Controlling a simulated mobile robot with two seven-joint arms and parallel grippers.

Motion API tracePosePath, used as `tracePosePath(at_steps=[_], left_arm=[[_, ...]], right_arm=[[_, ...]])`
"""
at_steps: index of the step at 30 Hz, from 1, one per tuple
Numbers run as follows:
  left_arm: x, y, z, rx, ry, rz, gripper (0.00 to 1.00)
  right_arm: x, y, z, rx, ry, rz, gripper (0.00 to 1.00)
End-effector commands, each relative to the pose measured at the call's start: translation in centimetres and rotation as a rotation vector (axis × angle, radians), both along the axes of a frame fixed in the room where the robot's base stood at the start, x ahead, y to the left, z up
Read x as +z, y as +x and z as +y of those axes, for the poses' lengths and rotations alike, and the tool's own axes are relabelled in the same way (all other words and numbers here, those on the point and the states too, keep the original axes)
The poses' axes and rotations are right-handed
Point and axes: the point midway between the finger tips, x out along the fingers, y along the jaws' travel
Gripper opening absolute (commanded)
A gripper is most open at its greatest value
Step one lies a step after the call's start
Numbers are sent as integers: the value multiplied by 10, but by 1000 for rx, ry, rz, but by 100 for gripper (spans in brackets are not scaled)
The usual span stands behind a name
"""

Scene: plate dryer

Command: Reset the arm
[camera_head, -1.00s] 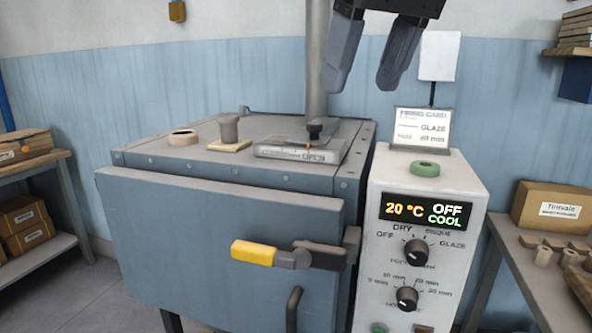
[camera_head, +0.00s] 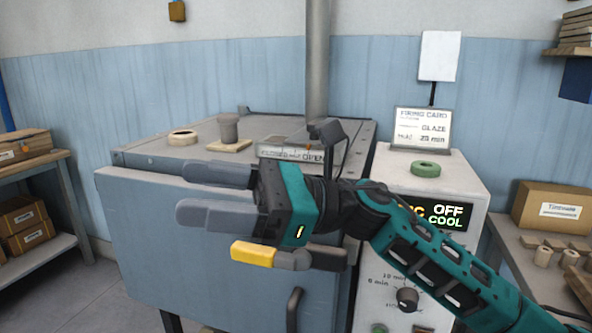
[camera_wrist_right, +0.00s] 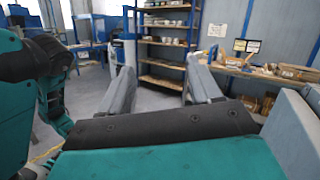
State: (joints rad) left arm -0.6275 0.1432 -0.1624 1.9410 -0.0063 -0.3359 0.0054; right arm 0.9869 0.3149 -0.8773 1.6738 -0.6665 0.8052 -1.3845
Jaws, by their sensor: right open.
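My right gripper (camera_head: 205,195) is open and empty in the head view. Its arm comes in from the lower right and its fingers point left, in front of the kiln's front door (camera_head: 150,235). It hides part of the kiln top's front edge and of the control box. In the right wrist view the two grey fingers (camera_wrist_right: 155,90) are spread, with nothing between them. The yellow-ended door handle (camera_head: 255,254) shows just below the gripper; I cannot tell whether they touch. My left gripper is not in view.
The white control box (camera_head: 440,180) reads OFF and COOL, with a green ring (camera_head: 425,169) on top. A shelf with boxes (camera_head: 25,222) is at the left, a bench with a carton (camera_head: 552,208) at the right. Shelves (camera_wrist_right: 165,50) show in the wrist view.

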Motion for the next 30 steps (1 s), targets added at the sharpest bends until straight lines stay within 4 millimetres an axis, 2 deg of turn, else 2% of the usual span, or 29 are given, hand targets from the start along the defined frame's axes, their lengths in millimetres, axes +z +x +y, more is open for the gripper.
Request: tracePosePath(at_steps=[1,5,8,11,14,15,17,20,23,27,29,30], left_arm=[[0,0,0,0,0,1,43],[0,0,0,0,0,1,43],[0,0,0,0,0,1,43],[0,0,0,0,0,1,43],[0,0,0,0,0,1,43],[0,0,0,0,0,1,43],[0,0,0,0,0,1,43],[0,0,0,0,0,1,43],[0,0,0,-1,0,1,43],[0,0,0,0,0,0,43],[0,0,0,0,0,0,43],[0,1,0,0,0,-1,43]], right_arm=[[-7,7,-4,-16,48,155,63],[-27,31,-21,-50,171,557,63],[-52,51,-40,-70,274,866,63],[-86,69,-63,-85,386,1173,63],[-129,82,-88,-96,511,1476,63],[-149,85,-99,-100,565,1594,63],[-181,87,-116,-104,654,1769,63],[-238,81,-144,-112,818,2049,63],[-299,63,-174,-123,1010,2311,63],[-381,17,-213,-138,1330,2626,63],[-410,-7,-228,-149,1473,2728,63],[-427,-22,-237,149,-1512,-2691,63]])
